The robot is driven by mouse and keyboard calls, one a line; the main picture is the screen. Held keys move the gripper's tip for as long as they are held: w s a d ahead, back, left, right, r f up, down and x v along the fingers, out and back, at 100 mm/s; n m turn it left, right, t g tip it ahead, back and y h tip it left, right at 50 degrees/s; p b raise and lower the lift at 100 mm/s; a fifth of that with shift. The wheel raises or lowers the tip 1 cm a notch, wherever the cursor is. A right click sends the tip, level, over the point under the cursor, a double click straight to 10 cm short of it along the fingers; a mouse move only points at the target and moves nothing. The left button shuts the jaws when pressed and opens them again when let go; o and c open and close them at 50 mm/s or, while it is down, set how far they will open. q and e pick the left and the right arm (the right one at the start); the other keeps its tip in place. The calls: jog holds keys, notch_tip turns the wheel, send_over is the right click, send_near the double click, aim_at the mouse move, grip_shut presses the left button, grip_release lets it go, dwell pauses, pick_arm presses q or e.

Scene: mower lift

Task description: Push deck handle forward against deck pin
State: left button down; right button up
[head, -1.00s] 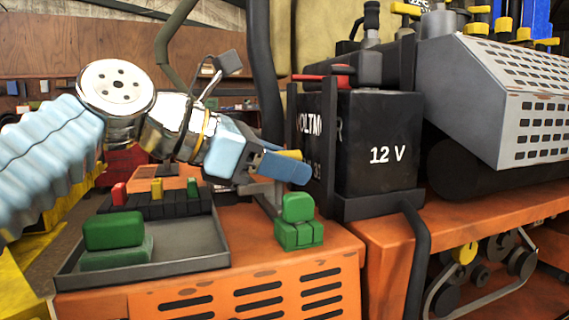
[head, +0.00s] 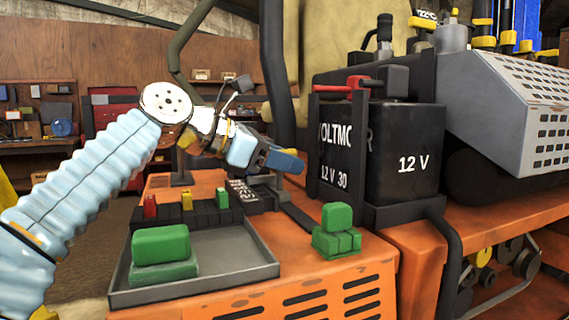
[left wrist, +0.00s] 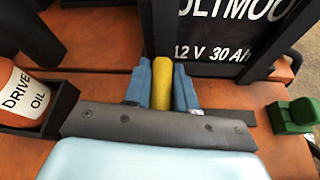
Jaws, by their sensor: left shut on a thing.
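My left gripper (head: 290,162) is in the head view, left of the black battery and above the orange deck. In the left wrist view its two blue fingers (left wrist: 163,80) are shut on an upright yellow grip (left wrist: 162,88), which I take to be the deck handle. The fingers touch it on both sides. In the head view the fingers and wrist mostly hide the handle. A dark slotted strip (head: 294,213) runs along the deck below the gripper. I cannot make out the deck pin. My right gripper is not in view.
The 12 V battery (head: 405,165) stands close to the right of the gripper. A green block (head: 337,228) sits on the deck in front. A grey tray (head: 245,275) holds another green block (head: 160,246). A drive oil bottle (left wrist: 22,92) is at left in the wrist view.

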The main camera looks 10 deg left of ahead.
pick_arm(q)
jog(key=shift+a, duration=0.1)
jog(key=c, duration=1)
grip_release()
jog(key=v, duration=1.3)
jog(key=shift+s+a+r, duration=0.2)
jog(key=shift+a, duration=0.1)
